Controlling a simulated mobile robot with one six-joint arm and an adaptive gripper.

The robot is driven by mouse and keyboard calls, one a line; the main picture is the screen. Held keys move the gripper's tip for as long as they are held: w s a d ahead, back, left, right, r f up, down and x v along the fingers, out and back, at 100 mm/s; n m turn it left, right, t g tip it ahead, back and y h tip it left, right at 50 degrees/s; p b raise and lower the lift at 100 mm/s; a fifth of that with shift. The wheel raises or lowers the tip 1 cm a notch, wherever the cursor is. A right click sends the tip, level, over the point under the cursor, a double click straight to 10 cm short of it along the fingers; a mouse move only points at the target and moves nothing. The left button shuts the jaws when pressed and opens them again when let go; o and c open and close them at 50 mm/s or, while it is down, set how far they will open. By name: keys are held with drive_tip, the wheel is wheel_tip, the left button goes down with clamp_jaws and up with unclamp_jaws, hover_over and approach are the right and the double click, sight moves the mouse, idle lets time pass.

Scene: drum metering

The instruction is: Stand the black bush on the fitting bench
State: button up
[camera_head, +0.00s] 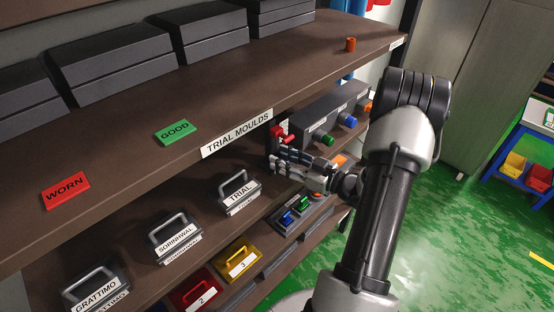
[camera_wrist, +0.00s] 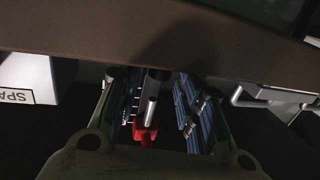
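I cannot make out a black bush in either view. No bench is marked as the fitting bench; a blue-framed table (camera_head: 522,150) stands at the far right. My gripper (camera_head: 278,160) reaches under the upper shelf into the rack's middle level. In the wrist view its two fingers (camera_wrist: 160,88) are spread apart. A red piece with a grey metal rod (camera_wrist: 147,128) shows between them, and I cannot tell whether they touch it. In the head view a red block (camera_head: 277,131) is just beyond the fingertips.
The upper shelf (camera_head: 330,62) runs close above my gripper and carries dark cases, green GOOD and red WORN plates and an orange cylinder (camera_head: 350,44). A grey box with coloured knobs (camera_head: 325,112) is beside the gripper.

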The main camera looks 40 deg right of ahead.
clamp_jaws()
drive_tip(key=shift+r, duration=0.1)
